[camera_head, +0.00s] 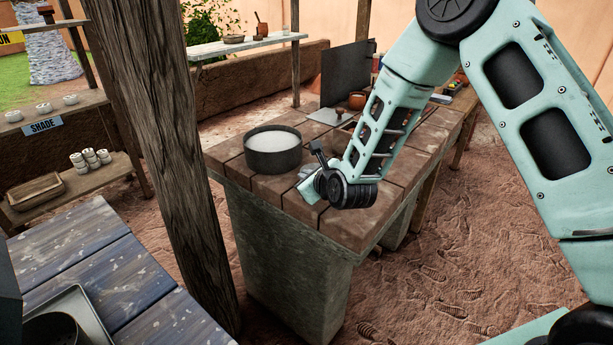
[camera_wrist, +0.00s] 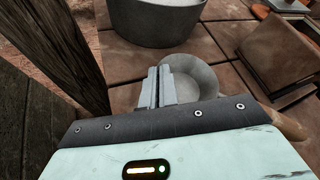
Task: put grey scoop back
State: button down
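My gripper (camera_wrist: 157,88) is low over the near part of the brick-topped table. In the wrist view its two pale fingers stand close together with only a thin dark slit between them, and I see nothing clearly held there. A round grey bowl shape, apparently the grey scoop (camera_wrist: 277,76), is just right of the fingers. A tan piece at the right edge of the gripper body may be its handle; the body hides the rest. In the head view my gripper (camera_head: 309,188) covers most of that spot.
A dark round pot (camera_head: 274,157) filled with white material stands on the brick-topped table (camera_head: 345,228), just beyond my gripper. A thick wooden post (camera_head: 165,130) rises to the left. A blue plank table (camera_head: 95,270) with a metal tray (camera_head: 75,305) is at the lower left.

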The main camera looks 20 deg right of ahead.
jog(key=shift+f, duration=0.2)
jog(key=c, duration=1.6)
grip_release()
jog(key=v, duration=1.2)
jog(key=shift+r, duration=0.3)
jog(key=p+v, duration=0.5)
jog(key=p, duration=0.8)
jog(key=shift+s, duration=0.1)
jog(key=shift+f+p, duration=0.1)
jog(key=shift+p, duration=0.2)
